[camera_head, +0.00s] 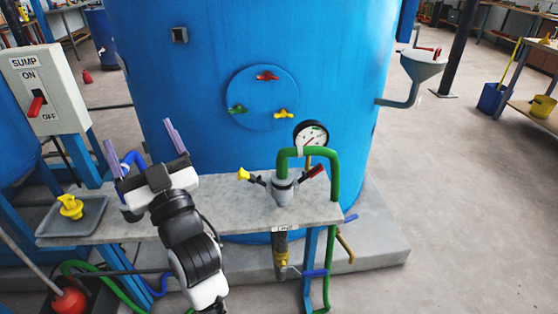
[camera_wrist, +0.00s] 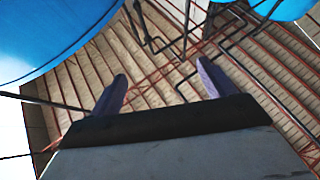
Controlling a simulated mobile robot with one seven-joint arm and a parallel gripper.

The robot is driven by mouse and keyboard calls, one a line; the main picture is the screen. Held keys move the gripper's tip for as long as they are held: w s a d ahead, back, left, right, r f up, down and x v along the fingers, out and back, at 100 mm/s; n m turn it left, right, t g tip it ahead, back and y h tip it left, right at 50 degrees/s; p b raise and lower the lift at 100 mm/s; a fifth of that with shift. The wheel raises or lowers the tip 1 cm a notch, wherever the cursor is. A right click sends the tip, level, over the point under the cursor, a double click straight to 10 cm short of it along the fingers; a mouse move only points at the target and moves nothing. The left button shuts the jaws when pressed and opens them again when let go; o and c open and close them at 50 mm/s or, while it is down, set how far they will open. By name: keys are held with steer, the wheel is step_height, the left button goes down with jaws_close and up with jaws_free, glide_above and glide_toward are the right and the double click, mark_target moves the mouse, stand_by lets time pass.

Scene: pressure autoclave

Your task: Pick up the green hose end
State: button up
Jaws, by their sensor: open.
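In the head view, a green hose (camera_head: 333,185) arches from the grey fitting on the shelf, beside the gauge, and runs down past the shelf's right end. Another green hose (camera_head: 75,266) curves below the shelf at the lower left. I cannot tell which end is loose. My gripper (camera_head: 141,142) is open and empty over the left part of the shelf, pointing up, well left of the arched hose. No green hose shows there.
The grey shelf (camera_head: 225,205) runs before the large blue tank (camera_head: 210,90). A tray (camera_head: 90,222) holds a yellow piece (camera_head: 71,207). A pressure gauge (camera_head: 311,135), yellow and red handles stand near the fitting. A switch box (camera_head: 45,88) is at left. Open floor lies right.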

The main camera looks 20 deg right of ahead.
steer(key=d+f+m+g+h+p, duration=0.1)
steer(key=d+f+m+h, duration=0.15)
steer(key=d, duration=0.45)
steer(key=d+f+m+g+h+p, duration=0.1)
steer(key=d+f+g+h, duration=0.2)
steer(key=d, duration=0.4)
steer(key=m+g+h+p, duration=0.1)
steer(key=m+g+h, duration=0.2)
steer(key=h, duration=0.2)
glide_toward(289, 147)
steer(key=x, duration=0.1)
steer(key=p+x, duration=0.1)
steer(key=x, duration=0.3)
steer(key=shift+w+d+f, duration=0.15)
steer(key=shift+d+f, duration=0.1)
steer(key=shift+d, duration=0.2)
steer(key=p+x, duration=0.2)
steer(key=x, duration=0.1)
steer(key=p+x, duration=0.1)
steer(key=x, duration=0.1)
steer(key=shift+w+a, duration=0.3)
steer(key=shift+w+d+f, duration=0.1)
steer(key=shift+w+f, duration=0.05)
steer(key=shift+w, duration=0.1)
steer(key=shift+c, duration=0.3)
steer(key=c, duration=1.4)
steer(key=shift+c, duration=0.9)
